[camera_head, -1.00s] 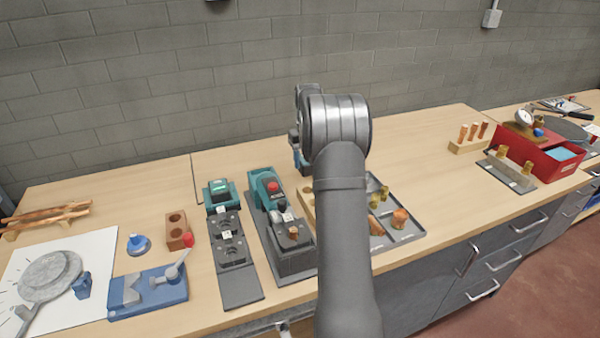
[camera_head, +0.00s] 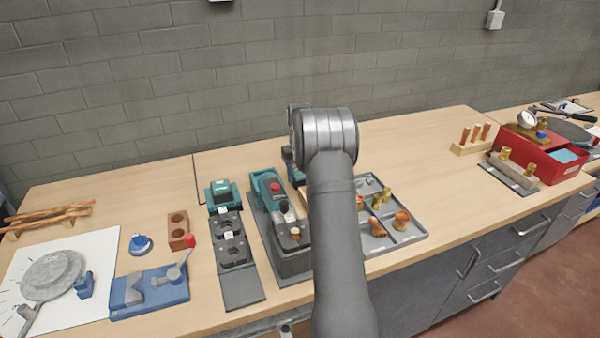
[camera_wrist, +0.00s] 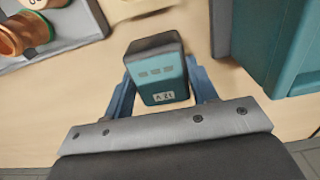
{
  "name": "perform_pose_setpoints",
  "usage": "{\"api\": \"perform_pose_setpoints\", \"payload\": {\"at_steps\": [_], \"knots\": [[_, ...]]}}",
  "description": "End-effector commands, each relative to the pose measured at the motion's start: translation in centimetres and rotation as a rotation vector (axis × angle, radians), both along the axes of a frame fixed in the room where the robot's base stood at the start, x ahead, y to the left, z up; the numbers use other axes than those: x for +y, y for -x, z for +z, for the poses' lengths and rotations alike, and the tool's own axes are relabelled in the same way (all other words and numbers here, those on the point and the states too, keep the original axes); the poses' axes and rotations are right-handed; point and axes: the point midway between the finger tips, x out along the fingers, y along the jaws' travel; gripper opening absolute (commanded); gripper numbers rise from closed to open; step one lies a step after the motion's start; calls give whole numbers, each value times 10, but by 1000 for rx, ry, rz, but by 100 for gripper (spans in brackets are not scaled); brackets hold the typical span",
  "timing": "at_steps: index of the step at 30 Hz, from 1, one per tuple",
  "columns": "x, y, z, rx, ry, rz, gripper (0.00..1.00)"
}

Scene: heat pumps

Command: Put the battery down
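The battery (camera_wrist: 160,75), a teal and dark block with a small "12 V"-like label, is between the blue fingers of my gripper (camera_wrist: 162,100) in the wrist view. The fingers flank it closely on both sides, so the gripper looks shut on it. Wooden tabletop shows around it; whether its underside touches the table I cannot tell. In the head view my arm hides most of the gripper (camera_head: 291,163) and the battery, which are behind the arm, right of the teal tool.
The teal tool on its dark base (camera_head: 270,190) is close by; its teal side (camera_wrist: 275,40) borders the battery on the right in the wrist view. A grey tray of fittings (camera_head: 410,238) lies to the right. A black station with a teal unit (camera_head: 222,192) stands left.

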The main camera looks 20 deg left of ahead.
Motion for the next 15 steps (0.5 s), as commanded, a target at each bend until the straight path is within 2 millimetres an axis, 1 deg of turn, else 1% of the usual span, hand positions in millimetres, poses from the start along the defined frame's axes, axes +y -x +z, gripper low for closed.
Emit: {"api": "perform_pose_setpoints", "payload": {"at_steps": [1,3,11,15], "knots": [[0,0,0,0,0,0,60],[0,0,0,0,0,0,74],[0,0,0,1,1,0,74],[0,0,8,-1,-1,0,74]]}}
